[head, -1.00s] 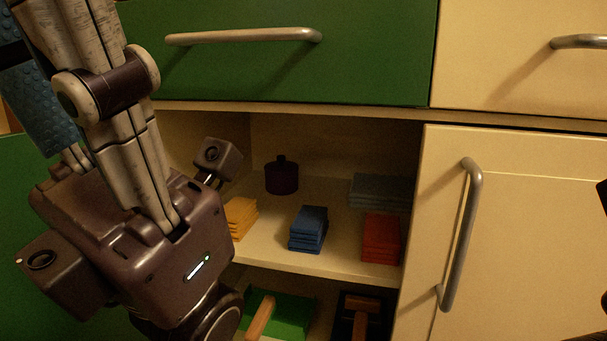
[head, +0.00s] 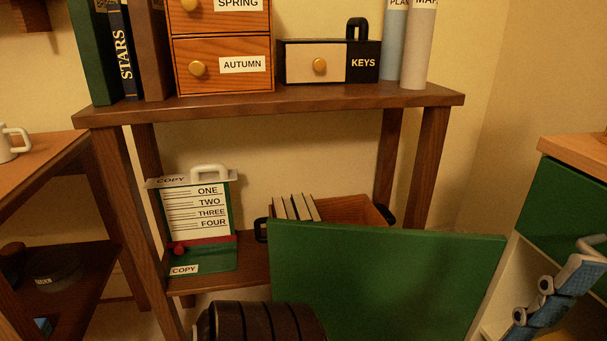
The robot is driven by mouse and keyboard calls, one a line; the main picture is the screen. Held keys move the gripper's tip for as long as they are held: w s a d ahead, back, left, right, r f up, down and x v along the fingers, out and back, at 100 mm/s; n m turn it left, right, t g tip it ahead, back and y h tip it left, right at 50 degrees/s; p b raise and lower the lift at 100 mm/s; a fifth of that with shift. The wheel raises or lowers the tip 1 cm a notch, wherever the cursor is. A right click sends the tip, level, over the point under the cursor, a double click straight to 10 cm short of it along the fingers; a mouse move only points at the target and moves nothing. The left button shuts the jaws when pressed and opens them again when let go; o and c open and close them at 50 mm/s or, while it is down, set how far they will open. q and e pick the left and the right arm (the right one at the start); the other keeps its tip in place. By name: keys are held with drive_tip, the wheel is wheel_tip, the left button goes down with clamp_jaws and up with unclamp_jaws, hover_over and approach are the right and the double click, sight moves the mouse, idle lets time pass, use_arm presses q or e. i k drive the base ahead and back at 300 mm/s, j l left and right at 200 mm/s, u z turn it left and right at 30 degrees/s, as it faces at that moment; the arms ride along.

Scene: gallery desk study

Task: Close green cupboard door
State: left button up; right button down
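The green cupboard door (head: 385,280) stands open at the bottom middle of the head view, its broad flat side facing me. Its right edge slants down beside the pale opening of the cupboard (head: 503,283). No handle shows on the side of the door I see.
A green drawer (head: 570,210) with a metal handle is above the opening. Behind the door stands a wooden shelf (head: 290,104) with a crate (head: 345,209) and copy board (head: 203,222) low down. A side table (head: 45,165) is at left.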

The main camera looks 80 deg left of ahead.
sight(362, 283)
drive_tip(key=u, duration=1.9)
drive_tip(key=i+u, duration=0.2)
drive_tip(key=u, duration=0.25)
drive_tip(key=i+u, duration=0.2)
drive_tip(key=u, duration=0.3)
